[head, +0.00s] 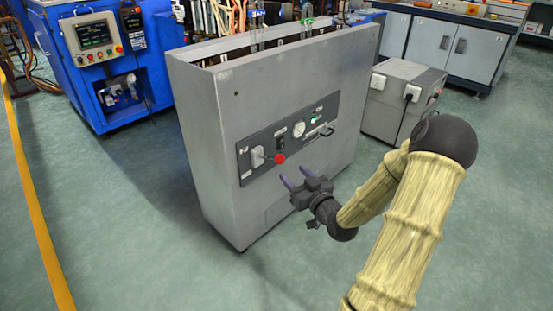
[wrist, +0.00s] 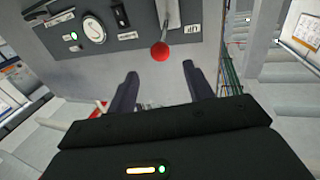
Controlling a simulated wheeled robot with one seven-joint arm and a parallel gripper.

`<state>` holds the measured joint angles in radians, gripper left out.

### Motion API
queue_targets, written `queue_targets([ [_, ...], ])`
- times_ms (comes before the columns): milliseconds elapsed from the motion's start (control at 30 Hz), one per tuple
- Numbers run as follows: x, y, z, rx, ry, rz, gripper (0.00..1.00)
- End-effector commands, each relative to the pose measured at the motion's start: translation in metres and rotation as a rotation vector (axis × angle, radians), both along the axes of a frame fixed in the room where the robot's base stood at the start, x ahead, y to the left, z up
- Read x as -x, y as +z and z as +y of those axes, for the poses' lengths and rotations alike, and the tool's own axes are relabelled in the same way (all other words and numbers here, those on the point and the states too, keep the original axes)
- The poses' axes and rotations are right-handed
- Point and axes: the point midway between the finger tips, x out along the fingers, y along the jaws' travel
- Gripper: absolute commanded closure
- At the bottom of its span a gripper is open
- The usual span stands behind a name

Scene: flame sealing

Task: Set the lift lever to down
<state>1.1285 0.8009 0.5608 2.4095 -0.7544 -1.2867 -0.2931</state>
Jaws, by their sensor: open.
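The lift lever (head: 268,158) has a red ball knob (head: 279,159) and stands out from a dark panel (head: 244,166) on the grey cabinet's front. In the head view its rod runs roughly sideways from a pale base to the knob. The knob also shows in the wrist view (wrist: 160,51), just ahead of and between the fingertips, with the rod running to the top edge. My gripper (head: 297,175) is open and empty, just right of and below the knob in the head view. I see no contact.
A round gauge (head: 299,129), a black switch (head: 281,142), a green light (head: 314,120) and a bar handle (head: 320,133) share the panel. A grey box (head: 392,108) stands right of the cabinet (head: 206,110). A blue machine (head: 85,90) stands left. The floor in front is clear.

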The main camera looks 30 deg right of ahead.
Motion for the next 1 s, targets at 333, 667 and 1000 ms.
queue_targets([
  [333, -0.062, -0.003, 0.005, 0.001, 0.002, -0.002, 0.48],
  [667, -0.108, -0.002, 0.008, -0.001, 0.001, 0.0, 0.48],
  [1000, -0.112, 0.0, 0.009, -0.002, 0.0, 0.001, 0.48],
])
